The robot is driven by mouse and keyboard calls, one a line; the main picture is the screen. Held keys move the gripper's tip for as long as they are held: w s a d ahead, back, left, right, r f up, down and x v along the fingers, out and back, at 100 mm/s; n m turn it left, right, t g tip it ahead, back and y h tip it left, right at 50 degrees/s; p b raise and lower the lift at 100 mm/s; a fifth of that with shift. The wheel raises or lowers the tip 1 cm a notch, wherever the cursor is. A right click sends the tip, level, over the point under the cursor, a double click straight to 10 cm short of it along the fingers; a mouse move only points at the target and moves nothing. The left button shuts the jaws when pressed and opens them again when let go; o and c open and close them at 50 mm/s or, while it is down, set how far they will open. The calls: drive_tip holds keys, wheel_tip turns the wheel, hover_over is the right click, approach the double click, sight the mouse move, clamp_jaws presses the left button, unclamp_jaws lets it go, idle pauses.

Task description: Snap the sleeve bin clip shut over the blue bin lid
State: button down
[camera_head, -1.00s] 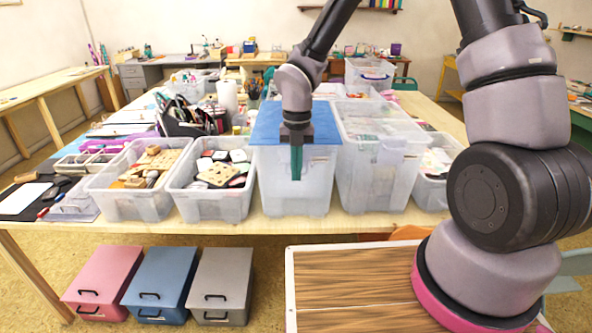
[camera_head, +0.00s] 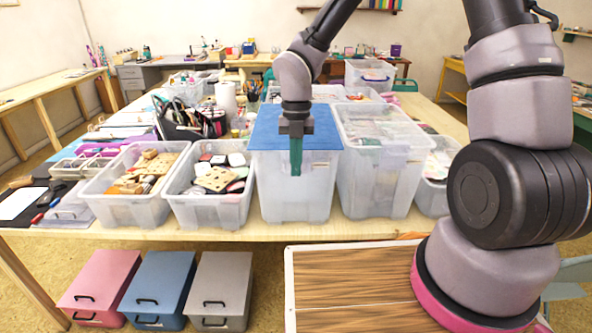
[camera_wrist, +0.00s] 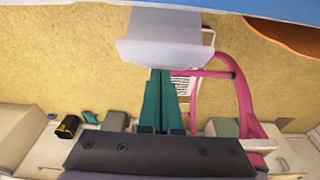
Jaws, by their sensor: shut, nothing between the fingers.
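The blue bin lid (camera_head: 268,128) lies flat on a tall clear plastic bin (camera_head: 312,195) at the table's front edge. In the wrist view the lid's blue edge (camera_wrist: 90,3) runs along the top. A pale grey flap (camera_wrist: 165,38), apparently the clip, hangs at that edge. My gripper (camera_head: 296,172) points down in front of the bin's front wall, its green fingers shut and empty. In the wrist view the fingertips (camera_wrist: 161,74) end close to the flap's lower edge; I cannot tell whether they touch. My gripper hides the clip in the head view.
An open bin of wooden blocks (camera_head: 130,205) and a bin of stamps (camera_head: 207,208) stand to the left. A taller clear bin (camera_head: 378,185) stands close on the right. Pink, blue and grey boxes sit on the floor below the table. Room in front of the bin is clear.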

drive_tip(key=shift+w+r, duration=0.2)
drive_tip(key=shift+w, duration=0.35)
drive_tip(key=shift+w+r, duration=0.2)
drive_tip(key=shift+w, duration=0.3)
drive_tip(key=shift+s+r, duration=0.15)
drive_tip(key=shift+r, duration=0.65)
